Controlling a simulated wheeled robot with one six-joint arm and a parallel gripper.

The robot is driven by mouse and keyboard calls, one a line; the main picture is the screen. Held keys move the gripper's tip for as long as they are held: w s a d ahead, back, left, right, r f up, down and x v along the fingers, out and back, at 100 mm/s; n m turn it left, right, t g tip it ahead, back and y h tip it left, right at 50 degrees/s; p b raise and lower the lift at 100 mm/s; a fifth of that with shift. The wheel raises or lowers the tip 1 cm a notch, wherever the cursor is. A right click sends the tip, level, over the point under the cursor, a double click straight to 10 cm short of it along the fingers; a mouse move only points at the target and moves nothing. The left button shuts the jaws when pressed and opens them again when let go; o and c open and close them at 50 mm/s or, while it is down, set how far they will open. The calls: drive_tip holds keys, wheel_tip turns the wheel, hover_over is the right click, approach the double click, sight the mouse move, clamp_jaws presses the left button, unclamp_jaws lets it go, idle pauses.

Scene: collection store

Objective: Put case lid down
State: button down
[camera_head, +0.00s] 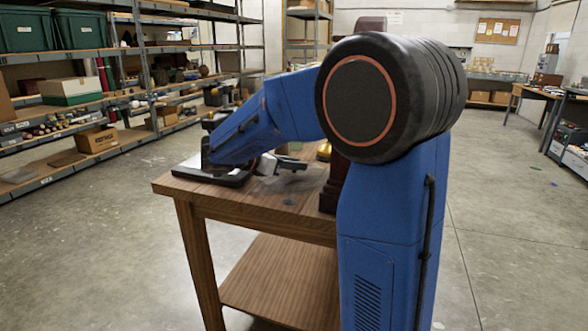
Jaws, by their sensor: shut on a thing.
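My blue arm reaches over a wooden table (240,196), and its end is low above the tabletop. My gripper (290,163) is small in view and partly hidden by my own arm. It is shut, with its dark fingers just above the table. The case lid in its grip cannot be made out clearly. A flat black-edged piece with a pale top (190,168) lies at the table's left end, partly behind my forearm. I cannot tell whether it belongs to the case.
A dark wooden upright object (332,187) stands on the table at right, mostly hidden by my arm. A small brass-coloured thing (323,151) is beside it. The table has a lower shelf (283,281). Loaded storage shelves (130,150) line the left. Open floor surrounds the table.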

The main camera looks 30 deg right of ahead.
wheel_tip(320, 180, up, 28)
idle(0.3)
drive_tip(key=shift+f, duration=0.1)
